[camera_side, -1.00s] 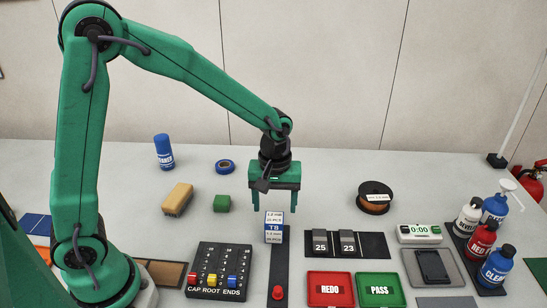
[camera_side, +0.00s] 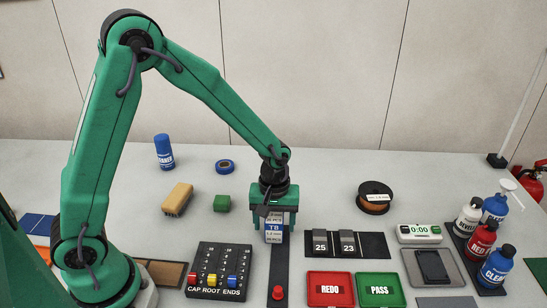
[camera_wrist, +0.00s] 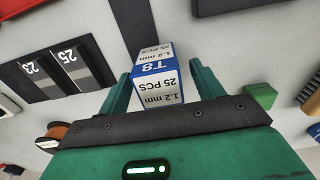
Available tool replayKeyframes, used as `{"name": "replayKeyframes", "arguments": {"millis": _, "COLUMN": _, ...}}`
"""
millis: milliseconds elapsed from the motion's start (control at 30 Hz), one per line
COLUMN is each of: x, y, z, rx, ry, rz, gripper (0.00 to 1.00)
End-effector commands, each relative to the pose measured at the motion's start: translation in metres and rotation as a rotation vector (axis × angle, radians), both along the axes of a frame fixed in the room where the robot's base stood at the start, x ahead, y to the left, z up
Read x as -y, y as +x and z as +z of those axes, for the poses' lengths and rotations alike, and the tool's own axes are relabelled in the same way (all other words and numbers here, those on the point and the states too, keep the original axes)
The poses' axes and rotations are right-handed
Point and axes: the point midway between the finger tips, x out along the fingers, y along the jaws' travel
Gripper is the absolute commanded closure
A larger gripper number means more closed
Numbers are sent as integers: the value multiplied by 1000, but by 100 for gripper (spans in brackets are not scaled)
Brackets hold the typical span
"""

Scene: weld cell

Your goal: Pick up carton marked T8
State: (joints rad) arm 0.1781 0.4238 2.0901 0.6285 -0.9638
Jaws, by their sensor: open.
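The carton marked T8 (camera_side: 273,236) is a small white and blue box that stands upright, with "1.2 mm" and "25 PCS" printed on it. My gripper (camera_side: 274,226) is over it, pointing down, with one finger on each side of the carton. In the wrist view the carton (camera_wrist: 156,70) shows between the two green fingers of my gripper (camera_wrist: 161,72). The jaws are open, and a gap shows on the left side of the carton. The gripper hides the carton's upper part in the side view.
A dark strip with a red knob (camera_side: 277,293) lies in front of the carton. A black rack with 25 and 23 blocks (camera_side: 374,245) is close on the right. A green block (camera_side: 222,203) lies to the left. The red REDO tray (camera_side: 330,303) is in front.

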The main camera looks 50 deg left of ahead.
Motion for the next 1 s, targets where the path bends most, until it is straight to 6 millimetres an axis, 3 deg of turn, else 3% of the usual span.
{"name": "replayKeyframes", "arguments": {"millis": 600, "x": 0, "y": 0, "z": -6, "rx": 1, "ry": -1, "rz": 0, "gripper": 34}}
{"name": "replayKeyframes", "arguments": {"millis": 867, "x": 0, "y": 0, "z": -6, "rx": 1, "ry": -1, "rz": 0, "gripper": 83}}
{"name": "replayKeyframes", "arguments": {"millis": 1000, "x": 0, "y": 0, "z": -5, "rx": 1, "ry": 0, "rz": 0, "gripper": 84}}
